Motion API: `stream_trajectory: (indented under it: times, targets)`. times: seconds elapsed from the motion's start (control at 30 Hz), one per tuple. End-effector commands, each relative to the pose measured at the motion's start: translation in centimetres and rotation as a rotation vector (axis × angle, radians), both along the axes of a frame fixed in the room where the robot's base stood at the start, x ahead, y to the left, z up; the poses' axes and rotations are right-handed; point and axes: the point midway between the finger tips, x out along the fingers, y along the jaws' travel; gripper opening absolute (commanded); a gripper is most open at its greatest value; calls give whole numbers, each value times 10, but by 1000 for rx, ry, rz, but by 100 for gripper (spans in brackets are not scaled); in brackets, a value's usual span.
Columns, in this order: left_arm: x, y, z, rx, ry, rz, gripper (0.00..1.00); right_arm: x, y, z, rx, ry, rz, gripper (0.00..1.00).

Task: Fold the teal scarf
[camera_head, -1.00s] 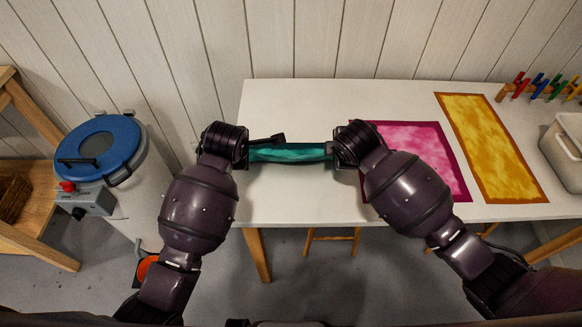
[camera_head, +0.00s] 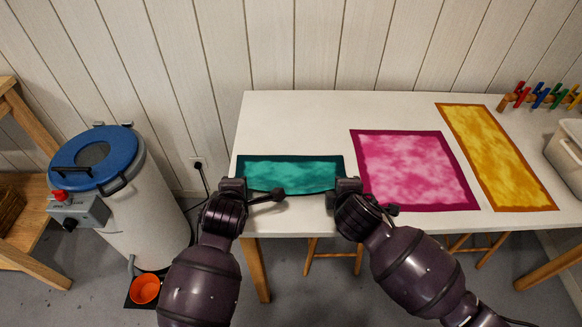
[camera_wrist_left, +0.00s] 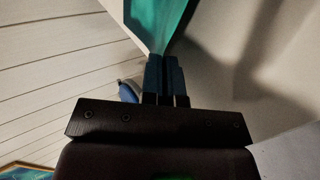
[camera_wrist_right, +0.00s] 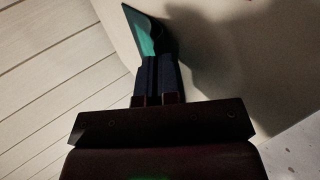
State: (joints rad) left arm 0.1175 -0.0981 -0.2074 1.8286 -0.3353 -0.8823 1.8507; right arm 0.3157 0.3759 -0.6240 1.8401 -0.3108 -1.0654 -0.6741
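The teal scarf (camera_head: 290,175) has a dark teal border. It spans between my two grippers near the table's front left, and its near edge sags between them. My left gripper (camera_head: 236,184) is at its near left corner. In the left wrist view the left fingers (camera_wrist_left: 165,62) are together, with teal cloth (camera_wrist_left: 160,20) running out from their tips. My right gripper (camera_head: 345,186) is at the near right corner. In the right wrist view its fingers (camera_wrist_right: 156,65) are together at the cloth (camera_wrist_right: 145,35). Both look shut on the scarf; the pinched corners are hidden.
A pink cloth (camera_head: 412,170) lies flat just right of the scarf, close to my right gripper. A yellow cloth (camera_head: 495,155) lies farther right. A peg rack (camera_head: 540,97) and a grey bin (camera_head: 568,148) stand at the right. The white table (camera_head: 300,115) is clear behind the scarf.

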Motion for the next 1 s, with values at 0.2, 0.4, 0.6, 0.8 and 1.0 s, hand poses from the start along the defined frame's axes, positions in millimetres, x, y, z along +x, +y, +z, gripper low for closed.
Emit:
stream_trajectory:
  times: [0.2, 0.4, 0.6, 0.8, 1.0]
  targets:
    - [0, 0, 0, 0, 0, 0, 14, 0, 0, 0, 1, 1, -1, 15]
    - [0, 0, 0, 0, 1, 0, 45, 0, 0, 0, 1, 2, -1, 45]
    - [0, 0, 0, 0, 1, 0, 47, 0, 0, 0, 1, 2, -1, 47]
    - [-5, 0, 14, -5, 0, 2, 47, -6, 0, 14, 3, 1, 0, 47]
    - [-17, 0, 37, -5, 0, 2, 47, -18, 0, 37, 2, 2, 0, 47]
